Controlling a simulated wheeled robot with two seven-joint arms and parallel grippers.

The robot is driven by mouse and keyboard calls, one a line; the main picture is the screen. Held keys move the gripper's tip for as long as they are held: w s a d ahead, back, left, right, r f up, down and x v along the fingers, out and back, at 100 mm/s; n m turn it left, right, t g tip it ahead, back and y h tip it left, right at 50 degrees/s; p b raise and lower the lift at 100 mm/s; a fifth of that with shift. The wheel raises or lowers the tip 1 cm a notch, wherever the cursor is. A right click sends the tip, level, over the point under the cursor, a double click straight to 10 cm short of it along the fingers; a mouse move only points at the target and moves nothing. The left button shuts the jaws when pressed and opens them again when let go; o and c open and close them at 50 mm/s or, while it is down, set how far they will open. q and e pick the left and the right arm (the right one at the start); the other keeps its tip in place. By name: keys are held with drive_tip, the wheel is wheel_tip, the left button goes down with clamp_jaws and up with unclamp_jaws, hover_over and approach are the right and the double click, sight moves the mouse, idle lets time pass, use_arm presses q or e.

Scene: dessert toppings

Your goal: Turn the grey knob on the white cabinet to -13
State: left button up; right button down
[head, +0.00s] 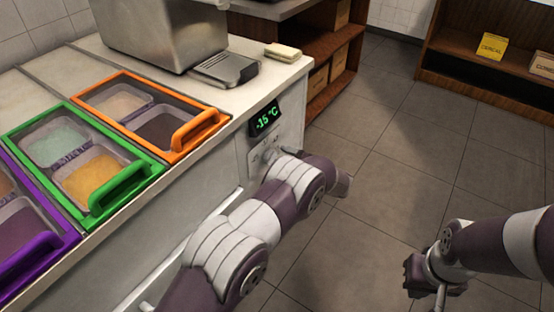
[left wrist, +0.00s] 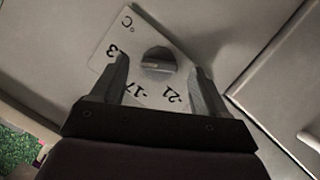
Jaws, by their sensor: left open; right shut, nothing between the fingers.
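The grey knob (left wrist: 157,62) sits on a white dial plate (left wrist: 140,35) on the white cabinet (head: 290,115). In the left wrist view, the plate shows "°C", a partly hidden "3", "-17" and "-21". My left gripper (left wrist: 160,66) is open, with one finger on each side of the knob; I cannot tell whether they touch it. The green display (head: 266,118) above the dial reads -15 °C. My right gripper (head: 430,280) is shut and empty over the floor at the lower right.
Orange (head: 196,134), green (head: 112,192) and purple (head: 30,258) framed lids cover topping bins on the cabinet top. A metal container (head: 160,35) and a grey scale-like device (head: 225,68) stand behind. Open tiled floor (head: 400,150) lies to the right.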

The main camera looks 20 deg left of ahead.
use_arm(q)
drive_tip(key=p+v, duration=0.1)
drive_tip(key=v, duration=0.9)
drive_tip(key=shift+s, duration=0.2)
drive_tip(key=shift+d, duration=0.1)
